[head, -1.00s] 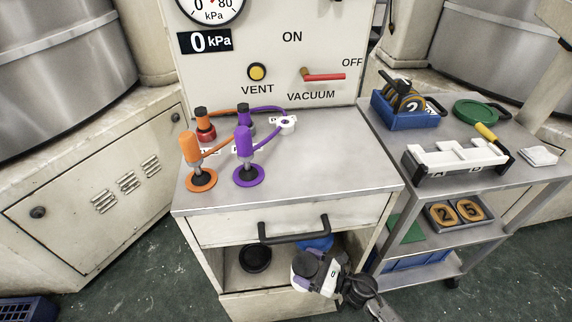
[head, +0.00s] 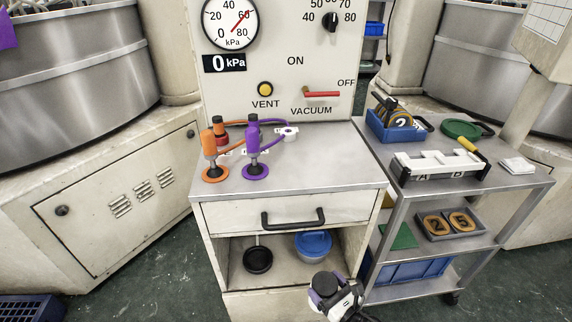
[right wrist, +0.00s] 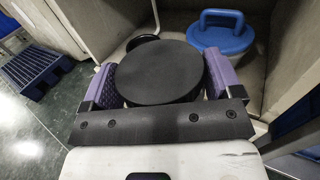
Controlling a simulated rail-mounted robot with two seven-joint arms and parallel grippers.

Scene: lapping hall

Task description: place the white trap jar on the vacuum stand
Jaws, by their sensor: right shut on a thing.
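My right gripper (head: 335,292) is low in front of the open cabinet shelf in the head view. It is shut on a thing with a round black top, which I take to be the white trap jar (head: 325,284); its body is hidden. In the right wrist view the black top (right wrist: 158,72) sits between the purple pads of the gripper (right wrist: 160,80). The vacuum stand (head: 300,165) is a pale cabinet with a grey metal top and a gauge panel behind. A white fitting (head: 289,133) lies at the back of its top. My left gripper is not in view.
Orange (head: 209,145) and purple (head: 252,140) hosed handles stand on the top's left; its right half is clear. A drawer handle (head: 293,219) juts out above the shelf, which holds a black round thing (head: 258,260) and a blue-lidded container (head: 313,243). A cart (head: 500,185) stands right.

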